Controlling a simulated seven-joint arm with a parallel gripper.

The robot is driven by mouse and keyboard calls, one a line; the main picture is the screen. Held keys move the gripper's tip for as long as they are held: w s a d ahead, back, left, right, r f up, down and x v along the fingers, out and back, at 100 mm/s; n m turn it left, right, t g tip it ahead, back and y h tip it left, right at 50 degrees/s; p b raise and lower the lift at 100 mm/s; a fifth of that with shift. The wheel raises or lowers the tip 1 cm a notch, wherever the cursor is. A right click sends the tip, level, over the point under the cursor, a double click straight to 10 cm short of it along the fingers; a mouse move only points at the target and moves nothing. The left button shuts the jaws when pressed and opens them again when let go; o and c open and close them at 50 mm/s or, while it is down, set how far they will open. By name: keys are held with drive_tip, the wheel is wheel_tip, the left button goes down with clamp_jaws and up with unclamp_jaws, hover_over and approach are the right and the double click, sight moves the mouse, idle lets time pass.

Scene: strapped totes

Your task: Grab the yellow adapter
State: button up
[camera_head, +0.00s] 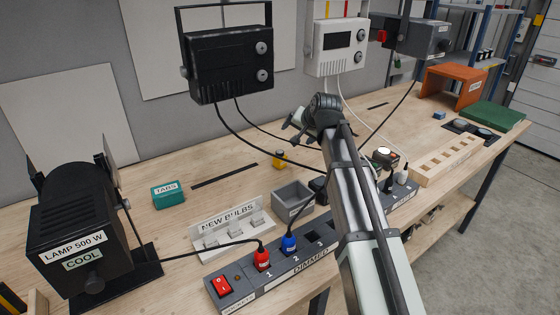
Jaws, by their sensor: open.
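A small yellow object, which looks like the yellow adapter (280,160), sits on the wooden bench around the middle of the view, behind the grey bin. My arm reaches up from the bottom right. My gripper (294,127) is at its far end, partly hidden by my wrist. It is open and shows nothing between its fingers. In the picture it appears above and slightly right of the yellow object, apart from it. I cannot tell its exact height over the bench.
A grey bin (293,198), a "NEW BULBS" rack (228,230) and a dimmer strip (245,283) with red and blue plugs stand in front. A green "TABS" box (168,195) and black lamp (75,225) are left. Cables hang behind from a black lamp (230,62).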

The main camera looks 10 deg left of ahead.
drive_tip(key=n+g, duration=0.1)
drive_tip(key=n, duration=0.1)
hover_over(280, 152)
drive_tip(key=w+a+n+g+h, duration=0.3)
drive_tip(key=w+n, duration=0.1)
drive_tip(key=n, duration=0.2)
drive_tip(key=s+d+n+g+h, duration=0.2)
drive_tip(key=s+d+n+g, duration=0.15)
drive_tip(key=n, duration=0.85)
drive_tip(key=shift+n, duration=0.3)
wheel_tip(280, 152, down, 8)
drive_tip(key=shift+s+f, duration=0.1)
drive_tip(key=shift+f, duration=0.1)
drive_tip(key=shift+a+f, duration=0.15)
drive_tip(key=shift+f, duration=1.2)
drive_tip(key=shift+a+f, duration=0.15)
drive_tip(key=shift+f, duration=1.2)
drive_tip(key=shift+c, duration=0.3)
drive_tip(key=c, duration=1)
